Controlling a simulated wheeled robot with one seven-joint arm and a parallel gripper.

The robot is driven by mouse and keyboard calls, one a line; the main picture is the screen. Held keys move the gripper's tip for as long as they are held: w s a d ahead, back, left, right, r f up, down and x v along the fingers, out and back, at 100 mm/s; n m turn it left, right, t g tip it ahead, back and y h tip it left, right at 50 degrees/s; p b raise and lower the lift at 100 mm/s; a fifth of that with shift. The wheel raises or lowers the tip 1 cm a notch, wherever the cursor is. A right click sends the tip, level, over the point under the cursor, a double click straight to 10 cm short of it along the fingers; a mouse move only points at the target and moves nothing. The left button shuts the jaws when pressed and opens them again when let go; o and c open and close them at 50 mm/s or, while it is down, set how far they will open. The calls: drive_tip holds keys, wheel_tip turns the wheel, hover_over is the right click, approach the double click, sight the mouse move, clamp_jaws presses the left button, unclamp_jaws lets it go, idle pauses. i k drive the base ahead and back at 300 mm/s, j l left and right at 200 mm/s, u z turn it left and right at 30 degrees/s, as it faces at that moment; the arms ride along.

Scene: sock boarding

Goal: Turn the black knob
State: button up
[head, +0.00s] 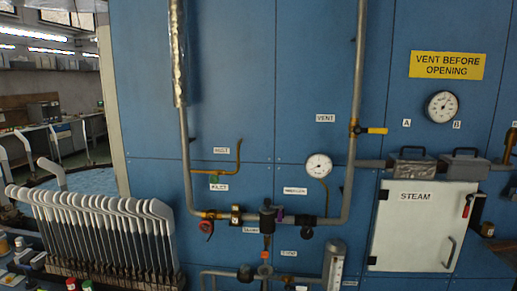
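A small black round part (306,232), which looks like a knob, sits just below the horizontal pipe, right of the middle. It is too small to tell its markings or turned position. A dark block (267,216) sits on the same pipe to its left, and I cannot tell whether it is a knob as well. My gripper is not in view.
A grey pipe (186,150) runs down the blue panel (230,80). A red knob (206,227), a yellow-handled valve (372,130) and a white gauge (318,166) are near. A white STEAM door (415,235) is right; a rack of sock boards (100,235) stands left.

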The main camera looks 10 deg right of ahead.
sight(306, 232)
drive_tip(key=i+j, duration=0.15)
drive_tip(key=i, duration=0.65)
drive_tip(key=i+j, duration=0.15)
drive_tip(key=i, duration=0.65)
